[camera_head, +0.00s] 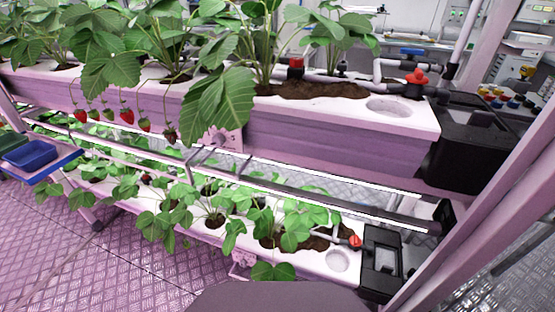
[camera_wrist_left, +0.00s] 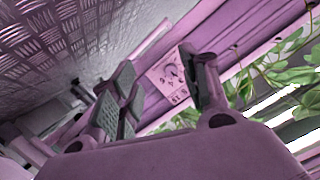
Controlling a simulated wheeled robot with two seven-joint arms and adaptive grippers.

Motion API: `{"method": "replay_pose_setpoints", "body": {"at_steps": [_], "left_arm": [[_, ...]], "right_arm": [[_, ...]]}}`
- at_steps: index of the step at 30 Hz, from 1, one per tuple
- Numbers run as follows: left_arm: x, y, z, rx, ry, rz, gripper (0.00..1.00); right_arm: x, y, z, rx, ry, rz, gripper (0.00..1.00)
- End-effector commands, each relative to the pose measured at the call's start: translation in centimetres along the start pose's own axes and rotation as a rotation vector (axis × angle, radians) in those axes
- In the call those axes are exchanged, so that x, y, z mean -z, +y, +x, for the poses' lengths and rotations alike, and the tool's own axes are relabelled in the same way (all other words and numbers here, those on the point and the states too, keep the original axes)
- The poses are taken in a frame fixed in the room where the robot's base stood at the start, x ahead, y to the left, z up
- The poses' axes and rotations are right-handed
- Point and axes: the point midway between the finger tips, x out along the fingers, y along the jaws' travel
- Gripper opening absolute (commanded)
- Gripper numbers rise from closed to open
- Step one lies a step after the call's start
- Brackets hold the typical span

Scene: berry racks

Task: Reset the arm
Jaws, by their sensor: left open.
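My left gripper (camera_wrist_left: 160,92) shows in the left wrist view, with its dark padded fingers apart and nothing between them. Beyond the fingers is a pale panel with printed marks (camera_wrist_left: 169,76) beside a pink beam. My left gripper is not visible in the head view, and my right gripper shows in neither view. In the head view, several strawberries (camera_head: 127,116), mostly red, hang from the plants over the front of the upper trough (camera_head: 340,140).
A lower trough (camera_head: 337,261) with green plants runs beneath the upper one. A blue bin (camera_head: 30,153) sits on a tray at the left. A pink post (camera_head: 470,200) stands at the right. The metal floor (camera_head: 120,270) is open at front left.

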Motion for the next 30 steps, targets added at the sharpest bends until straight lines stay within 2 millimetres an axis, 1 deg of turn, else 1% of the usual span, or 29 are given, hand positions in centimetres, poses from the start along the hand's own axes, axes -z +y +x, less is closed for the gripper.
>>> {"method": "replay_pose_setpoints", "body": {"at_steps": [1, 8, 16, 30], "left_arm": [[0.1, -0.2, -0.4, -0.006, -0.024, -0.008, 0.46], [-1.2, -0.2, -2.0, -0.031, -0.132, -0.044, 0.46], [-2.5, -0.2, -4.1, -0.057, -0.259, -0.088, 0.46], [-4.5, -0.1, -8.9, -0.097, -0.481, -0.161, 0.46]], "right_arm": [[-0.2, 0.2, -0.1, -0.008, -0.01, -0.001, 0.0], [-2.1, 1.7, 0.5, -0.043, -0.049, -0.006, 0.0], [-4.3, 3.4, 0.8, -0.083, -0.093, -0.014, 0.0], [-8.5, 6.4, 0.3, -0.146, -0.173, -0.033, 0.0]]}}
